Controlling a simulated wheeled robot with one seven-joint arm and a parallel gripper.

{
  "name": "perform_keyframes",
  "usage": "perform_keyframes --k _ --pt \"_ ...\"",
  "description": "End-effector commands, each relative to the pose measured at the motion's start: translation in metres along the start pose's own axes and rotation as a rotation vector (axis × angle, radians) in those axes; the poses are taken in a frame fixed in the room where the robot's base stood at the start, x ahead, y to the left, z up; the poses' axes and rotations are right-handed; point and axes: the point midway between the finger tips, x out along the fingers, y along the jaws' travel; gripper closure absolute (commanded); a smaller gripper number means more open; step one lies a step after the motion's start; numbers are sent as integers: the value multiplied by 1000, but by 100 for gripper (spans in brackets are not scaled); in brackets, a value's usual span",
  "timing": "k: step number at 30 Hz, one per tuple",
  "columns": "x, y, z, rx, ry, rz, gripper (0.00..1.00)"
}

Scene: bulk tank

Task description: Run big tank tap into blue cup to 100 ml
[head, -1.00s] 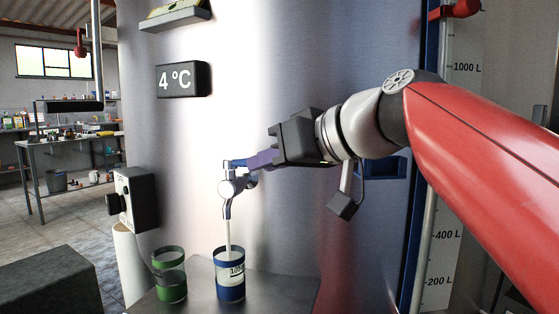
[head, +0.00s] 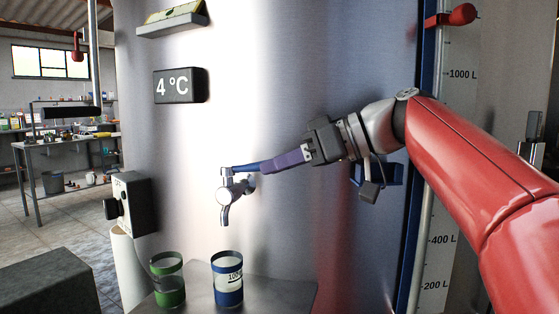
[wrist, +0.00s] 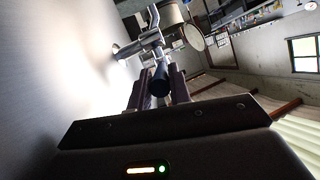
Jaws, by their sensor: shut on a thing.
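The tap (head: 228,195) sticks out from the big steel tank (head: 290,70), and no stream shows under its spout. Its blue lever (head: 250,167) points right. My gripper (head: 275,164), with purple fingers, is shut on the lever's end. The wrist view shows the dark blue lever end (wrist: 160,80) between the fingers, with the metal tap (wrist: 150,38) beyond. The blue cup (head: 228,297) stands upright under the spout, with a 100 marking on its side. I cannot tell its exact liquid level.
A green cup (head: 169,297) stands left of the blue cup on the same metal shelf (head: 275,290). A grey switch box (head: 132,203) is at the left. A 4 °C display (head: 180,86) is above. A litre scale (head: 440,210) stands at the right.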

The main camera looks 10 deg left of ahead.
Motion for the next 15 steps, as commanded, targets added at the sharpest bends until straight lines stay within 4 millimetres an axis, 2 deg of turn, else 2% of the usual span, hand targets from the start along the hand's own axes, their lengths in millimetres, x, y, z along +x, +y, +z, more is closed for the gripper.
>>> perform_keyframes --k 5,6,9,10,15 --pt "0 0 -1 0 3 3 100" --pt "0 0 -1 0 3 3 75" --pt "0 0 0 0 3 3 62" --pt "0 0 0 0 3 3 59" --pt "0 0 0 0 2 3 59"
